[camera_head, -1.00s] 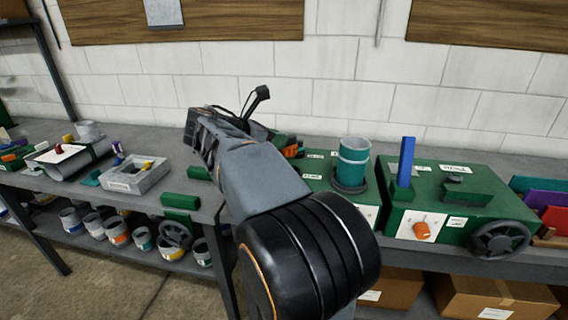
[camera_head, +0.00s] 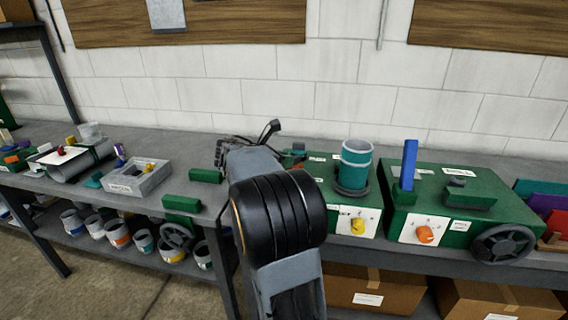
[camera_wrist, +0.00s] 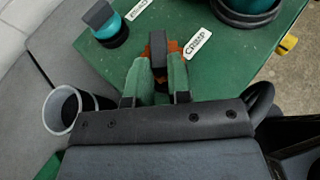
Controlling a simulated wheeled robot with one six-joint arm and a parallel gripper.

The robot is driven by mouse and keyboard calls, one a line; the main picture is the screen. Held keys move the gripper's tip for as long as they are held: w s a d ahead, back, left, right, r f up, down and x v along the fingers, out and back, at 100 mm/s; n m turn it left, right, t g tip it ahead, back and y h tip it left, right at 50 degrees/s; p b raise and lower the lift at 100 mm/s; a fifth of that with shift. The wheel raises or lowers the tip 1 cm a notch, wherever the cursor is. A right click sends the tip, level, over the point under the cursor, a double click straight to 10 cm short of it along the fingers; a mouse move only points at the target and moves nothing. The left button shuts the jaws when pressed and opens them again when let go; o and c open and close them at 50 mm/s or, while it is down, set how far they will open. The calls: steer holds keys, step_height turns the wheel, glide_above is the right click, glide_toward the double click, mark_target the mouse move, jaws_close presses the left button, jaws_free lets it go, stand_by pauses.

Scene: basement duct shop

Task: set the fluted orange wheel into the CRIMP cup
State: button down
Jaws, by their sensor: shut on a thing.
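In the wrist view my gripper (camera_wrist: 159,80) has its two green fingers closed around a dark grey upright piece with the orange wheel (camera_wrist: 173,46) at its base. The wheel shows just beyond the fingertips, low over the green machine top, beside the white CRIMP label (camera_wrist: 198,41). The CRIMP cup itself is not visible; the wheel and fingers cover the area beside the label. I cannot tell whether the wheel sits in it. In the head view my arm hides the gripper; a bit of orange (camera_head: 298,148) shows behind it.
A teal cylinder (camera_head: 356,162) stands on the green machine, right of my arm. A small teal piece with a dark base (camera_wrist: 110,30) is left of the fingers in the wrist view. A clear cup (camera_wrist: 64,109) is lower left. A second green machine (camera_head: 478,207) stands farther right.

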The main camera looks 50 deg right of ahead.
steer(key=shift+a+f, duration=0.1)
steer(key=shift+f, duration=0.3)
steer(key=c, duration=1.1)
jaws_free()
steer(key=shift+o, duration=0.2)
steer(key=v, duration=1.1)
steer(key=s+a+f+m+t+y, duration=0.2)
steer(key=s+a+f+m+y, duration=0.2)
steer(key=a, duration=0.3)
steer(key=s+a+f+m+t+y, duration=0.2)
steer(key=s+a+f+m+y, duration=0.2)
steer(key=a, duration=0.4)
steer(key=s+a+f+m+t+y, duration=0.2)
steer(key=s+a+f+m+y, duration=0.3)
steer(key=a+f+m, duration=0.2)
steer(key=shift+a+f+m+y, duration=0.3)
steer(key=shift+a, duration=0.45)
steer(key=shift+s, duration=0.1)
